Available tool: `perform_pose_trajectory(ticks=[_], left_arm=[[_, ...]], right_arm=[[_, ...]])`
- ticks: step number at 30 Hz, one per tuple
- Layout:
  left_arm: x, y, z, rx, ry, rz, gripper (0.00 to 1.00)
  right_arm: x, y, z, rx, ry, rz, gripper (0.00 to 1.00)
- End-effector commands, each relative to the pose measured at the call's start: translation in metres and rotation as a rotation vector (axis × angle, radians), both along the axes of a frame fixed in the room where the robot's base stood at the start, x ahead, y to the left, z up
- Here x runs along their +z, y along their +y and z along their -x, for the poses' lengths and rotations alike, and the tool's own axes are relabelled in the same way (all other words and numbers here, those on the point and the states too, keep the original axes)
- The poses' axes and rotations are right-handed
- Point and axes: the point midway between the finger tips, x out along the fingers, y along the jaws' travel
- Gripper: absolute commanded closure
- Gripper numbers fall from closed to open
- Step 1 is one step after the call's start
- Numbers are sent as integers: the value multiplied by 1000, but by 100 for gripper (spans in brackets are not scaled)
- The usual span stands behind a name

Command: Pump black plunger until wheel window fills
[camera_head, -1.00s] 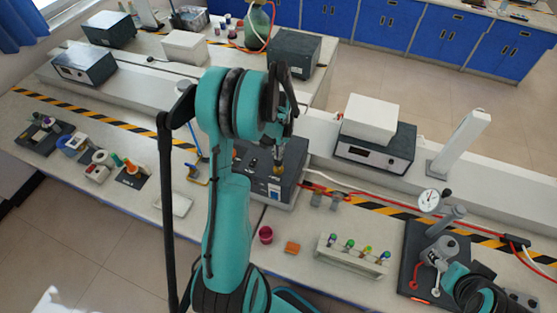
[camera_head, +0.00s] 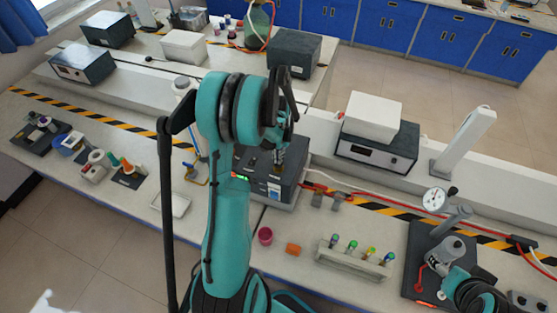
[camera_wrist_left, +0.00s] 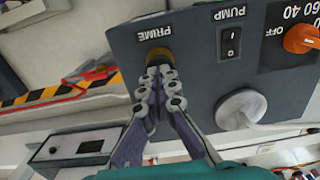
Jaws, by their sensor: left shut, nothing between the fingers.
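The dark grey pump box (camera_head: 285,190) stands mid-bench in the head view. In the left wrist view its panel (camera_wrist_left: 200,75) carries the labels PRIME and PUMP, a black rocker switch (camera_wrist_left: 230,41) and an orange knob (camera_wrist_left: 300,40). My left gripper (camera_wrist_left: 158,78) is shut and empty, its fingertips at the brass-coloured collar (camera_wrist_left: 158,54) beside PRIME. The fingers hide the black plunger there, and I cannot tell whether they touch it. In the head view my left gripper (camera_head: 278,158) is over the box top. A small green patch (camera_head: 240,178) shows at the box's left. I cannot make out the wheel.
A gauge (camera_head: 436,199) and a dark base plate (camera_head: 424,238) are at right. A white tube plugs into the panel (camera_wrist_left: 240,108).

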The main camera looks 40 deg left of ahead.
Motion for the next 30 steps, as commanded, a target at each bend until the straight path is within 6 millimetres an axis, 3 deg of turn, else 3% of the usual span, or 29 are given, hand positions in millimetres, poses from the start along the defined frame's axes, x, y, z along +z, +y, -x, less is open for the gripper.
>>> perform_pose_trajectory(ticks=[11, 24, 30], left_arm=[[2, 0, 0, 0, 1, 0, 100], [34, 0, 0, 0, 0, 0, 100], [39, 0, 0, 0, 0, 0, 100]], right_arm=[[1, 0, 0, 0, 0, 0, 36], [17, 0, 0, 0, 0, 0, 36], [18, 0, 0, 0, 0, 0, 36]])
